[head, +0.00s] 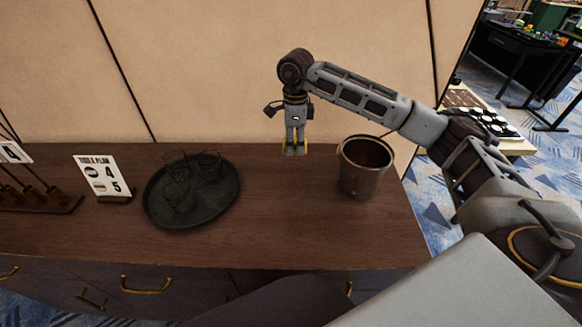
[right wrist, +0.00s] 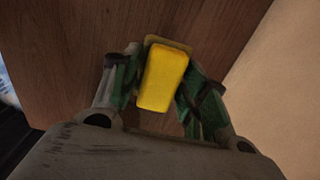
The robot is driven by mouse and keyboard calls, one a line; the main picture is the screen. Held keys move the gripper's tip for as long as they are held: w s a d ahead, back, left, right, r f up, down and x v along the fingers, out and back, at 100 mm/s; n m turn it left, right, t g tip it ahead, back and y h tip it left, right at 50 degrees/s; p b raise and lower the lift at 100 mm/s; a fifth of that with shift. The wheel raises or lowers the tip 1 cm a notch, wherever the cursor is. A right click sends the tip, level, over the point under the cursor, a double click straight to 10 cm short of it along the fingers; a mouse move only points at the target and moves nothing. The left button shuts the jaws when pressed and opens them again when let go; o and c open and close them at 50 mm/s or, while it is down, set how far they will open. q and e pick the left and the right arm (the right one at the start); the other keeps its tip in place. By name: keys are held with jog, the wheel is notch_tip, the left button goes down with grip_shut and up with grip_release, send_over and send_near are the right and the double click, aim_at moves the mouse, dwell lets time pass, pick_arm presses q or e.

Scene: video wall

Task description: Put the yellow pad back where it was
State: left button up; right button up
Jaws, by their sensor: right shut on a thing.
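The yellow pad (right wrist: 162,79) is between the fingers of my right gripper (right wrist: 155,88) in the right wrist view. The gripper is shut on it. In the head view my right gripper (head: 295,148) points down over the back of the brown dresser top (head: 270,225), left of the metal bucket. Only a little yellow of the pad shows around the fingertips there. I cannot tell for sure whether the pad touches the wood. My left gripper is in neither view.
A metal bucket (head: 365,168) stands right of my gripper. A dark round tray (head: 222,208) with several glasses is to the left. A sign card (head: 103,176) stands further left. The beige wall (head: 210,70) is close behind. Bare wood lies between tray and bucket.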

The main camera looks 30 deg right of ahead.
jog(key=shift+w, duration=0.2)
jog(key=shift+d+r, duration=0.1)
jog(key=shift+d, duration=0.05)
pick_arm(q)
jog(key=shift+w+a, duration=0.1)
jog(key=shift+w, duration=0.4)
pick_arm(e)
jog(key=shift+s, duration=0.1)
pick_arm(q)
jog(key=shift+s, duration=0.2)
pick_arm(e)
send_over(294, 171)
jog(key=shift+f, duration=3.1)
jog(key=shift+f, duration=1.4)
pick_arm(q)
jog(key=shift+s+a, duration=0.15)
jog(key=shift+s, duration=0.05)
pick_arm(e)
jog(key=shift+f, duration=0.5)
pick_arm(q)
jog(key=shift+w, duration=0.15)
